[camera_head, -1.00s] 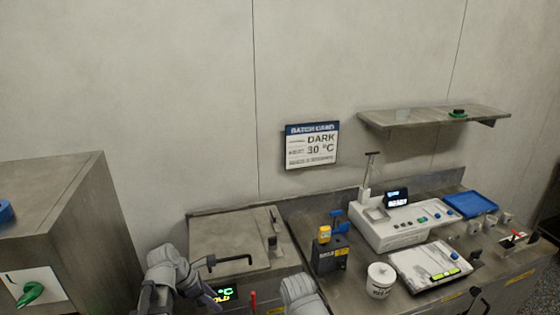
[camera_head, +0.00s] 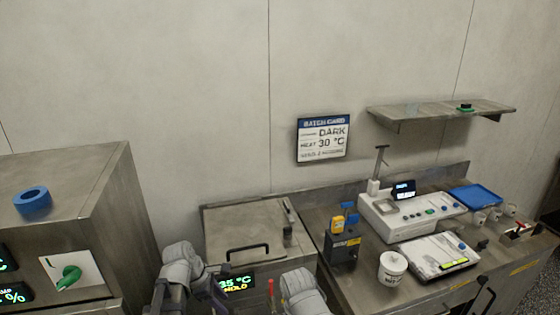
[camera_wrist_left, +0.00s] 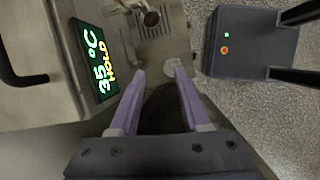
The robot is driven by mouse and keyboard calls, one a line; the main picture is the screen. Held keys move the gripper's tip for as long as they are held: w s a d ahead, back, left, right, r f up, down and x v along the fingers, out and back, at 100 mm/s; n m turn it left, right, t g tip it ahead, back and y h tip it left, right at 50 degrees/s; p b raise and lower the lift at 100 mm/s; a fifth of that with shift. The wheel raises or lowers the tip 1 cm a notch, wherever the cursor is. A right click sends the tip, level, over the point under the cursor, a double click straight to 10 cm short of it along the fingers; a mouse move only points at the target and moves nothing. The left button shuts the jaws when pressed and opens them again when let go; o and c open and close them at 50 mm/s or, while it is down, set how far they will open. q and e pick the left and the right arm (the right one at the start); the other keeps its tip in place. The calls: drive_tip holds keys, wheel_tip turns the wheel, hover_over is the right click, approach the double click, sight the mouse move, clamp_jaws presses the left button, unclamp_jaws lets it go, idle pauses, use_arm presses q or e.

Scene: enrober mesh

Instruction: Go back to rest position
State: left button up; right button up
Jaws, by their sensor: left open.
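My left gripper (camera_wrist_left: 159,82) shows in the left wrist view with its two purple fingers spread apart and nothing between them. It hangs beside the front of a steel machine with a green-and-yellow display (camera_wrist_left: 98,60) reading 35 °C and HOLD. In the head view my left arm (camera_head: 180,265) is folded at the lower edge, left of that display (camera_head: 237,283). My right arm (camera_head: 300,290) shows as grey links at the lower edge; its gripper is out of view.
A steel cabinet with a green knob (camera_head: 69,276) and blue ring (camera_head: 33,202) stands left. The machine's lid has a black handle (camera_head: 248,249). A dark box (camera_wrist_left: 250,42) stands on the floor.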

use_arm(q)
drive_tip(key=s+d+f+m+g+y, duration=0.1)
drive_tip(key=s+d+m, duration=0.4)
drive_tip(key=m, duration=0.6)
drive_tip(key=s+d+f+m+y+b, duration=0.1)
drive_tip(key=s+d+m+y, duration=0.3)
drive_tip(key=m, duration=0.8)
drive_tip(key=shift+s+d+f+g, duration=0.4)
drive_tip(key=shift+s+d, duration=0.45)
drive_tip(key=shift+s, duration=0.15)
